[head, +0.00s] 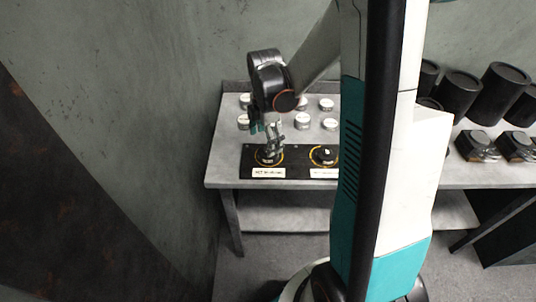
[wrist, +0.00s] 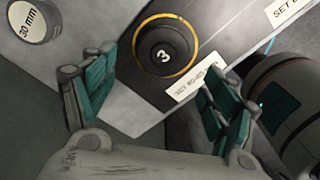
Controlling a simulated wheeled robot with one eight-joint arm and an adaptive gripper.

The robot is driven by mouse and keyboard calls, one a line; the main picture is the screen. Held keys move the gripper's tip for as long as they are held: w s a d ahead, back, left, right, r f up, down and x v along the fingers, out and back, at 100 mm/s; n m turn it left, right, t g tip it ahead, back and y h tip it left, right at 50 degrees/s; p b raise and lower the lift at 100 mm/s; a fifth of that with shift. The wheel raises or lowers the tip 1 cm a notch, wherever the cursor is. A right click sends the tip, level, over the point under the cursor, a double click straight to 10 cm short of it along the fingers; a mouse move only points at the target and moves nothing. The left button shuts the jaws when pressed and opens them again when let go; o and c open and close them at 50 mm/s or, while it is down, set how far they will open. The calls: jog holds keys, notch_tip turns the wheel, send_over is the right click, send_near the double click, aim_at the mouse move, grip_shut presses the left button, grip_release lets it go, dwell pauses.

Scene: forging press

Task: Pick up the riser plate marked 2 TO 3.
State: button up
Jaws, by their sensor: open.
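I cannot make out a plate marked 2 TO 3 in either view. In the wrist view a round black seat marked 3 (wrist: 163,56), ringed in yellow, lies just beyond the fingers. It is set in a black board, which lies on the grey bench in the head view (head: 297,161). My gripper (wrist: 160,85) is open and empty, its teal-padded fingers spread to either side below the seat. In the head view my gripper (head: 273,142) points down over the board's left ring and partly hides it.
Several metal discs with pale tops, one disc (head: 302,121) among them, stand behind the board. A disc marked 30 mm (wrist: 33,20) shows in the wrist view. A right ring (head: 323,155) holds a dark piece.

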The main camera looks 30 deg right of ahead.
jog(key=f, duration=0.1)
jog(key=f+b, duration=0.1)
jog(key=f, duration=0.1)
jog(key=f+b, duration=0.1)
jog(key=f, duration=0.1)
jog(key=shift+s+d, duration=0.15)
jog(key=shift+d, duration=0.15)
jog(key=c, duration=1.6)
